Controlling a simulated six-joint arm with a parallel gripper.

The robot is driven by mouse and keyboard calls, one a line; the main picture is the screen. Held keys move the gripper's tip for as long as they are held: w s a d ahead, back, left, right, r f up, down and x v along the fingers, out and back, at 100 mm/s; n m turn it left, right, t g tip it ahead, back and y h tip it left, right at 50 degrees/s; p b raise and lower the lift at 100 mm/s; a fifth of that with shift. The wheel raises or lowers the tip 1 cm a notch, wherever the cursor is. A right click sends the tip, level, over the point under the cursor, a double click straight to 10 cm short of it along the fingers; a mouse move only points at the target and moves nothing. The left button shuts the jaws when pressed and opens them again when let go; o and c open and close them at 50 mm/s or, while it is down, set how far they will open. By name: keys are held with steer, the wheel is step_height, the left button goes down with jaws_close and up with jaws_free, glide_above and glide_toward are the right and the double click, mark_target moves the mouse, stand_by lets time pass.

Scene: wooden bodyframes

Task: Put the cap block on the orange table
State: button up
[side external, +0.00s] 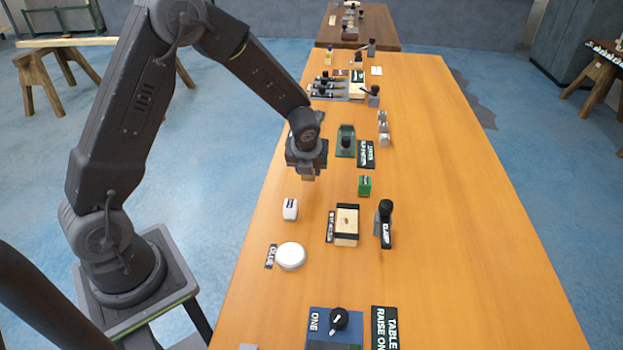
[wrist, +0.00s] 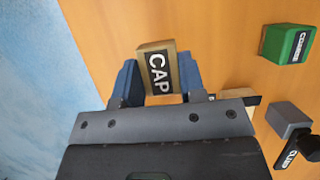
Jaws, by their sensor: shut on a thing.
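The cap block (wrist: 158,72) is a small wooden block with a black label reading CAP. My gripper (wrist: 160,82) is shut on it, with a blue finger on each side in the wrist view. In the side external view my gripper (side external: 308,170) is over the left edge of the orange table (side external: 470,200), and the cap block (side external: 308,175) shows just below it. I cannot tell for sure whether the block touches the table.
A white block (side external: 290,209), a green block (side external: 364,186), a white round disc (side external: 291,256), a wooden block in a holder (side external: 346,224) and a black-handled clamp (side external: 385,222) stand nearer the camera. The table's right half is clear.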

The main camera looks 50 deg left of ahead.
mark_target(310, 189)
steer(key=shift+w+d+f, duration=0.15)
steer(key=shift+f, duration=2)
steer(key=shift+f, duration=0.1)
steer(key=o, duration=0.9)
